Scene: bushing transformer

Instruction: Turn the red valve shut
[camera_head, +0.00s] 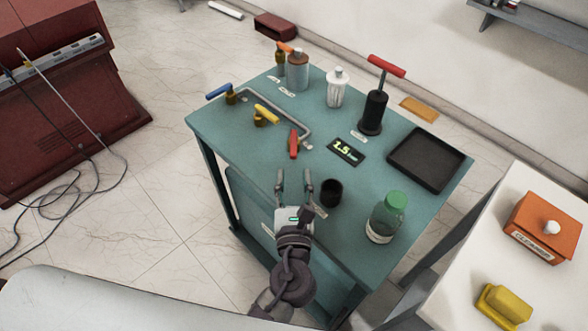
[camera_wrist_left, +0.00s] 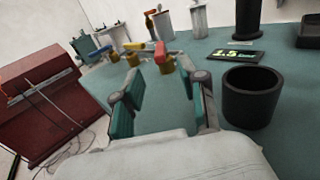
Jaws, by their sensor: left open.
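The red valve (camera_head: 293,143) is a small red lever handle on the teal table, at the front end of a grey pipe (camera_head: 308,124). It also shows in the left wrist view (camera_wrist_left: 160,52), straight beyond my open fingers. My left gripper (camera_head: 294,178) is open and empty over the front of the table, a short way in front of the red handle and apart from it. It also shows in the left wrist view (camera_wrist_left: 160,95). A yellow valve handle (camera_head: 267,114) and a blue one (camera_head: 219,91) sit farther left on the table. My right gripper is not in view.
A black cup (camera_head: 331,192) stands just right of my left gripper. A green-capped bottle (camera_head: 388,218), a display reading 1.5 (camera_head: 346,151), a black tray (camera_head: 427,158) and a red-handled pump (camera_head: 374,110) are farther right. Canisters (camera_head: 297,70) stand at the back.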

